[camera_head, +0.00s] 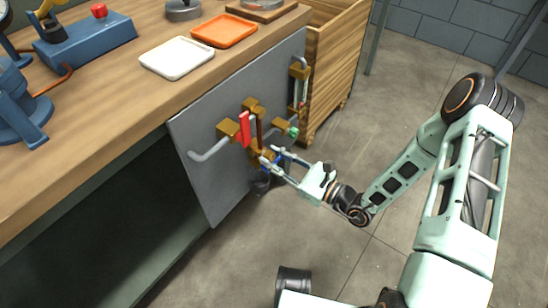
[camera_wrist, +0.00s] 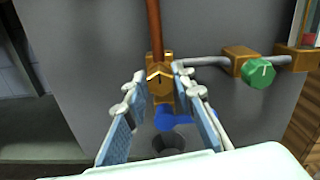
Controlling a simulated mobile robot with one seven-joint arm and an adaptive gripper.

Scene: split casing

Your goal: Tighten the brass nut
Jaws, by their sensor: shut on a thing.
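The brass nut (camera_wrist: 159,79) sits at the lower end of an upright copper pipe (camera_wrist: 154,28) on the grey panel. In the wrist view my gripper (camera_wrist: 160,72) has one blue-padded finger on each side of the nut, and it is shut on it. The fingertips partly cover the nut's sides. In the head view my gripper (camera_head: 268,158) reaches the panel from the right, low on the pipework, and the nut is mostly hidden there.
A blue handle (camera_wrist: 190,119) sits just below the nut, between my fingers. A dark round container (camera_head: 262,184) is beneath. A green knob (camera_wrist: 258,74) is to the right, a red lever (camera_head: 244,130) above left. White (camera_head: 176,57) and orange (camera_head: 224,31) trays lie on the bench.

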